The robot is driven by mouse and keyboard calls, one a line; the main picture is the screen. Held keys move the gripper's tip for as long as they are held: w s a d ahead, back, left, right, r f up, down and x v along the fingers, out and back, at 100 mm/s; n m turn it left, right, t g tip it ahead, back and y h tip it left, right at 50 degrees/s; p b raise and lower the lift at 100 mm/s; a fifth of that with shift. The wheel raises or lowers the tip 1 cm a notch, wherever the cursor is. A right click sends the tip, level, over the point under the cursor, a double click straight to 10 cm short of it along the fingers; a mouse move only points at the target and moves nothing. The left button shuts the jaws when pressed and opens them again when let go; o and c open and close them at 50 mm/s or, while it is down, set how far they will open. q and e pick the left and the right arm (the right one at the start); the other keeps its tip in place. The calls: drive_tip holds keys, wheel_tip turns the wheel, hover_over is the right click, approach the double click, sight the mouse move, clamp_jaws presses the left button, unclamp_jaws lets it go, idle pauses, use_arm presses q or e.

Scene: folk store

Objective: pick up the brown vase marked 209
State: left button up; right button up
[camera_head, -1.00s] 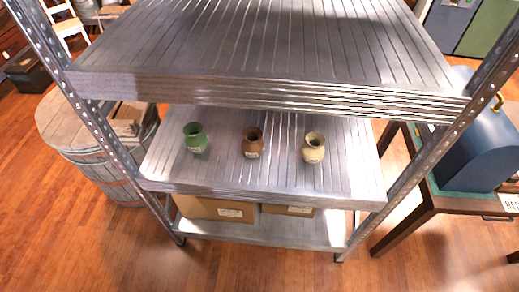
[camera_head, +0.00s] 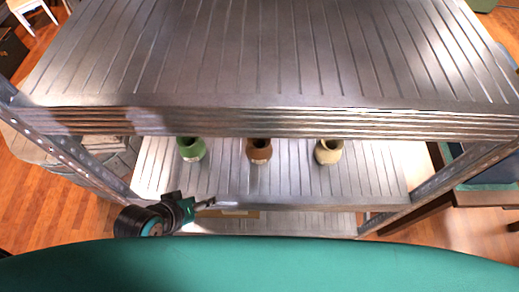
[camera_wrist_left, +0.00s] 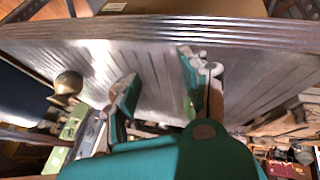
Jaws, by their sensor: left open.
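The brown vase (camera_head: 259,150) stands upright on the middle shelf (camera_head: 290,185), between a green vase (camera_head: 191,149) on the left and a cream vase (camera_head: 328,152) on the right. It has a pale label too small to read; its rim lies close under the upper shelf's edge. My left gripper (camera_head: 207,203) is at the middle shelf's front edge, left of and nearer than the brown vase, apart from it. In the left wrist view the left gripper (camera_wrist_left: 167,85) has its two fingers spread with nothing held between them. The brown vase cannot be made out there. My right gripper is not in view.
The upper metal shelf (camera_head: 270,60) overhangs the vases. Rack posts (camera_head: 75,160) stand at both sides. A cardboard box (camera_head: 228,212) is below the middle shelf. In the left wrist view a brass-coloured vessel (camera_wrist_left: 68,85) shows at the left. Bare shelf lies around the vases.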

use_arm(q)
drive_tip(key=w+d+r+n+t+h, duration=0.1)
drive_tip(key=d+r+n+t+h, duration=0.15)
drive_tip(key=d+n+h, duration=0.35)
drive_tip(key=n+t+p, duration=0.2)
drive_tip(key=n+t, duration=0.1)
drive_tip(key=n, duration=0.9)
approach(262, 149)
drive_tip(key=w+d, duration=0.2)
drive_tip(key=x, duration=0.6)
drive_tip(key=shift+w+a+f+p, duration=0.1)
drive_tip(key=shift+w+f+p, duration=0.25)
drive_tip(key=shift+f, duration=0.1)
drive_tip(key=shift+s, duration=0.1)
clamp_jaws()
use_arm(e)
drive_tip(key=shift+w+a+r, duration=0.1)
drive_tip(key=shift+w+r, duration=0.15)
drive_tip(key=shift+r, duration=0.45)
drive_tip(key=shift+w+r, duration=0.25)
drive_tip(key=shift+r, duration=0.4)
